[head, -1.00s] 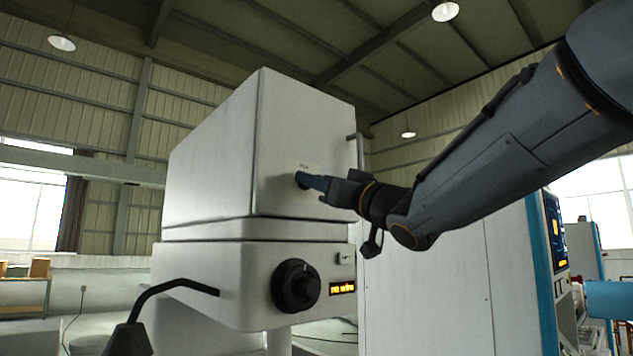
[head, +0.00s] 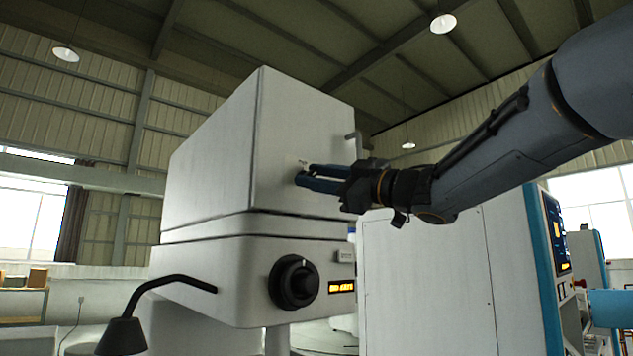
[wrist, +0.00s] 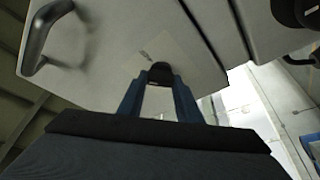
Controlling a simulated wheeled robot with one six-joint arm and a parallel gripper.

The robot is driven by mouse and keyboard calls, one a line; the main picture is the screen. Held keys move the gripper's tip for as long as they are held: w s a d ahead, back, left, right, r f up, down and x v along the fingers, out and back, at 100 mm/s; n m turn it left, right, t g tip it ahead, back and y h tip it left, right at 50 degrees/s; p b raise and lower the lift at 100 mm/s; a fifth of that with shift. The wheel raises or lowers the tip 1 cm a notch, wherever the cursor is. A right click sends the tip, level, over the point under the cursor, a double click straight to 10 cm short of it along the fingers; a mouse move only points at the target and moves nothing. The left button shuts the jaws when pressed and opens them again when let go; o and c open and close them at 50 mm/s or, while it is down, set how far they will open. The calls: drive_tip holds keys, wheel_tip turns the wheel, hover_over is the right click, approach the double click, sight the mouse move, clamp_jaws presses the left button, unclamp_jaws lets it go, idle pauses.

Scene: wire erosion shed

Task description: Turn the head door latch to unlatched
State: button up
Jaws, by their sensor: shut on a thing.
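The head door latch (wrist: 160,72) is a small dark knob on the white head door (wrist: 105,45), below a small printed label. In the wrist view it sits between the tips of my gripper (wrist: 159,92), whose two blue fingers are shut on it. In the head view my gripper (head: 306,176) reaches in from the right to the door's face, and its fingers hide most of the latch. The door (head: 285,120) sits flush on the white machine head.
A bar handle (wrist: 42,42) stands out from the door near the latch. Below the door are a black rotary knob (head: 294,283) and a small amber display (head: 342,287). A black lamp (head: 124,335) stands at lower left. A white cabinet with a blue edge (head: 543,270) stands at right.

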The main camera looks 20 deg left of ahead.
drive_tip(key=n+g, duration=0.1)
drive_tip(key=n, duration=0.2)
drive_tip(key=n+g+h, duration=0.1)
drive_tip(key=n, duration=0.2)
drive_tip(key=shift+r+n+h, duration=0.1)
drive_tip(key=shift+n+h, duration=0.2)
drive_tip(key=shift+n, duration=0.1)
drive_tip(key=shift+n+g+h+p, duration=0.4)
drive_tip(key=shift+n+h, duration=0.3)
drive_tip(key=shift+n, duration=1.3)
drive_tip(key=o, duration=1)
drive_tip(key=shift+a, duration=0.1)
drive_tip(key=shift+o, duration=0.2)
